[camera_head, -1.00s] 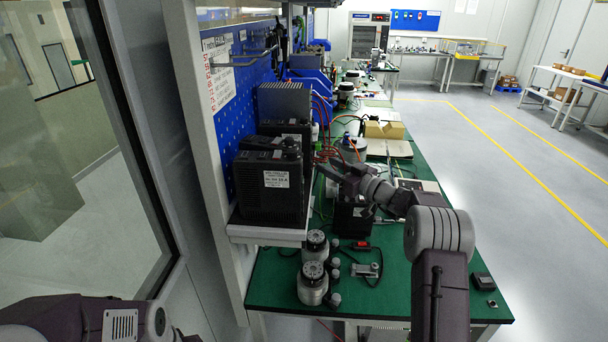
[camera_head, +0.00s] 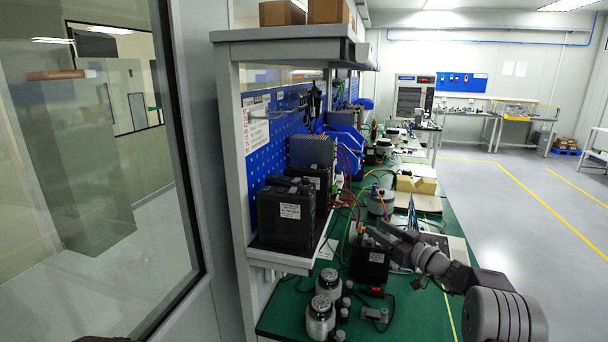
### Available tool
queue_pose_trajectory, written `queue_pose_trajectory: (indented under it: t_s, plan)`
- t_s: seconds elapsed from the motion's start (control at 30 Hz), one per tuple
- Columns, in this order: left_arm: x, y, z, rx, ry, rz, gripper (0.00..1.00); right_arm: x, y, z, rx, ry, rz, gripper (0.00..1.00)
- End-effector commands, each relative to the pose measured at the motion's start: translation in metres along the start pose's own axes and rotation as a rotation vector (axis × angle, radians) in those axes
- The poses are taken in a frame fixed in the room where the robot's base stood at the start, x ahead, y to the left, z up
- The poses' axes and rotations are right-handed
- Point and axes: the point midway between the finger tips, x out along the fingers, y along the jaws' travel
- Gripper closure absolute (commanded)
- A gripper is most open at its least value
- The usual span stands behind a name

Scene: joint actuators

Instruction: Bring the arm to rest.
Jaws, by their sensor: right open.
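My right arm comes in from the lower right. Its gripper (camera_head: 374,234) is open, above the green workbench (camera_head: 415,316) and close to a black box (camera_head: 370,262) with a white label. The fingers are small and partly lost against the clutter, and I see nothing held between them. Two silver joint actuators, a rear one (camera_head: 329,281) and a front one (camera_head: 320,318), stand upright at the near end of the bench, apart from the gripper. My left gripper is out of view; only a dark sliver of that arm shows at the bottom edge.
Black power units (camera_head: 287,220) stand on a side shelf left of the gripper. A blue pegboard (camera_head: 257,163) and an overhead shelf (camera_head: 290,33) flank the bench. Cables and a tan box (camera_head: 417,185) lie farther back. Open floor (camera_head: 520,215) is on the right.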

Motion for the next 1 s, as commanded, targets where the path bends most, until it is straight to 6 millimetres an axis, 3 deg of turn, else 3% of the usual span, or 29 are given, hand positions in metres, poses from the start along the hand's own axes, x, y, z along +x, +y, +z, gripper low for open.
queue_pose_trajectory:
  t_s: [0.27,0.4,0.5,0.63,0.73,0.83,0.9,1.0]
  plan:
    - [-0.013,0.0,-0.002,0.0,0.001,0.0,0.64,0.021,-0.047,-0.06,-0.057,0.045,-0.076,0.58]
    - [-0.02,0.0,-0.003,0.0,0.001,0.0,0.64,0.024,-0.092,-0.082,-0.094,0.021,-0.152,0.58]
    - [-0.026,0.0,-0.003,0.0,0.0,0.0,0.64,0.02,-0.134,-0.081,-0.135,-0.053,-0.23,0.58]
    - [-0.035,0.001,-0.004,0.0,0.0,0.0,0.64,0.0,-0.195,-0.058,-0.135,-0.232,-0.344,0.58]
    - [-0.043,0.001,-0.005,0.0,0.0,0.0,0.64,-0.038,-0.246,-0.022,-0.087,-0.463,-0.423,0.58]
    - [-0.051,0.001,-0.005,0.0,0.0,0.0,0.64,-0.105,-0.286,0.029,-0.015,-0.776,-0.438,0.58]
    - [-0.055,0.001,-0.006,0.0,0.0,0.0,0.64,-0.161,-0.298,0.065,0.033,-1.0,-0.383,0.58]
    - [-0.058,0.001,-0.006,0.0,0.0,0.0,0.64,-0.243,-0.296,0.11,0.093,-1.282,-0.201,0.58]
